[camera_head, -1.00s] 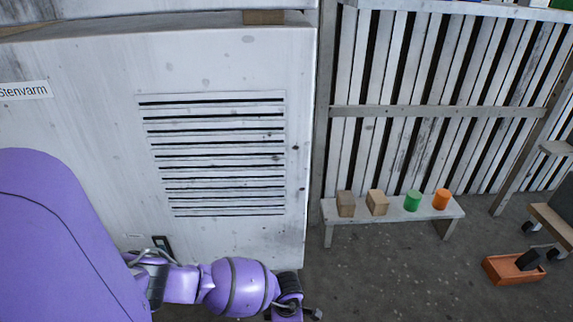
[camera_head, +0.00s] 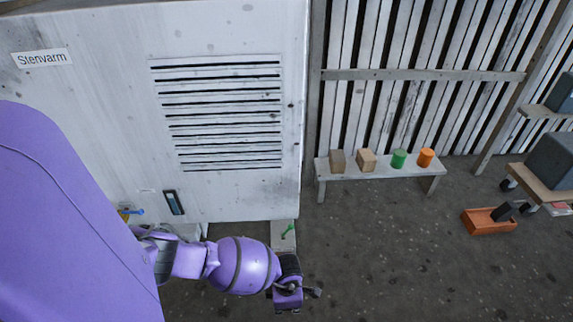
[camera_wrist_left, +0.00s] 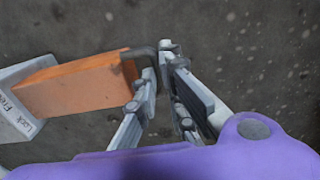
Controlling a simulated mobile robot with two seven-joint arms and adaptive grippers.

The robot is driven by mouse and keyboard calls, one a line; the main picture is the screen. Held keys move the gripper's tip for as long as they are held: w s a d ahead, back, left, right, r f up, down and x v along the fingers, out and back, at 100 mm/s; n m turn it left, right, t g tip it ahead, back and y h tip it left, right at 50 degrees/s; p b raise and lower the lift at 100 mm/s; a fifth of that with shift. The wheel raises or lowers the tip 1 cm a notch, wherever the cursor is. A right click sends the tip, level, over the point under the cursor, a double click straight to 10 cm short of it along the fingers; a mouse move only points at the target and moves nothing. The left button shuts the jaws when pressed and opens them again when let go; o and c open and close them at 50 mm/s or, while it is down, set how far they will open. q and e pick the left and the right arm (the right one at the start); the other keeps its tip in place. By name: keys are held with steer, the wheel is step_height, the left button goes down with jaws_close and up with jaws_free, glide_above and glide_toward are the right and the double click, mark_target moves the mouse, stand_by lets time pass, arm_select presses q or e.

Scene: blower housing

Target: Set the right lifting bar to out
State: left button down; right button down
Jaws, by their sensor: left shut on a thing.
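In the left wrist view an orange bar (camera_wrist_left: 75,83) sticks out of a light grey block (camera_wrist_left: 18,108), whose label seems to read "Lock" and "Free". A dark grey handle (camera_wrist_left: 138,54) sits on the bar's outer end. My left gripper (camera_wrist_left: 162,62) is at this handle with its fingertips close together, shut on it. In the head view my purple left arm (camera_head: 240,266) reaches along the foot of the white housing (camera_head: 230,195). My right gripper is in neither current view.
A small green part (camera_head: 287,231) shows at the housing's lower right corner, and a blue one (camera_head: 134,212) at its lower left. A low bench (camera_head: 383,175) with blocks and cylinders stands to the right. An orange box (camera_head: 488,222) lies on the floor. The floor between is clear.

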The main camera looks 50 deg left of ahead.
arm_select(q)
steer(key=shift+s+d, duration=0.15)
steer(key=c, duration=1.9)
jaws_free()
steer(key=shift+r, duration=0.45)
step_height(320, 180, up, 11)
